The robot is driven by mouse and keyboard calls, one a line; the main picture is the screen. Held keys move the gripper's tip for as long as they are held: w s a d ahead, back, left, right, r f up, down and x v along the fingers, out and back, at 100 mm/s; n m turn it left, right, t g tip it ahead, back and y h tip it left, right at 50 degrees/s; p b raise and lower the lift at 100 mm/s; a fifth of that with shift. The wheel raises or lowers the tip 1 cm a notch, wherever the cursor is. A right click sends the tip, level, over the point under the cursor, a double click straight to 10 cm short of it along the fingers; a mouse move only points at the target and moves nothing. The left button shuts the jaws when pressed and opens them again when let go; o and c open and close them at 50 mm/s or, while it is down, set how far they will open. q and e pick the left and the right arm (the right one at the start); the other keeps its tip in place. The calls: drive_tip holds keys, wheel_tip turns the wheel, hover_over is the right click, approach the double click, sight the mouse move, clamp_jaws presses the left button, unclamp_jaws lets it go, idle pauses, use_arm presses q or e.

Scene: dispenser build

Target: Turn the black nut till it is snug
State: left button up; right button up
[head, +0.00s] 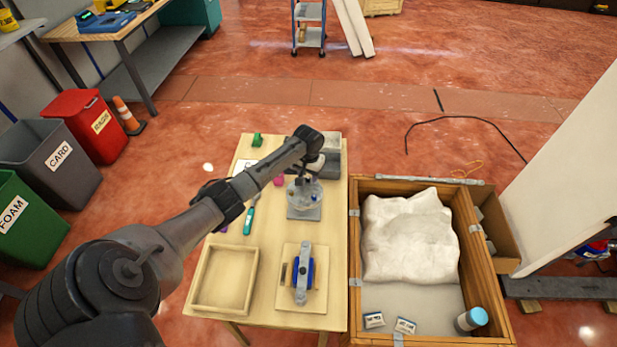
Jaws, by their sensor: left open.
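A clear, rounded dispenser part (304,197) stands on a small grey base (303,214) near the middle of the wooden table. My left arm reaches in from the left. Its gripper (304,179) points down over the top of the clear part and is open. The wrist and hand cover the top of the part, and I cannot make out the black nut. I cannot tell whether the fingers touch anything. My right gripper is out of view.
On the table (256,235), an empty wooden tray (198,276) lies front left and a blue-and-grey fixture (302,277) sits on a board. A teal-handled tool (249,219) lies left of the dispenser. A wooden crate (354,240) with white padding stands right of the table.

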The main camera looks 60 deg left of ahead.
use_arm(q)
drive_tip(key=shift+f, duration=0.4)
drive_tip(key=shift+c, duration=0.3)
clamp_jaws()
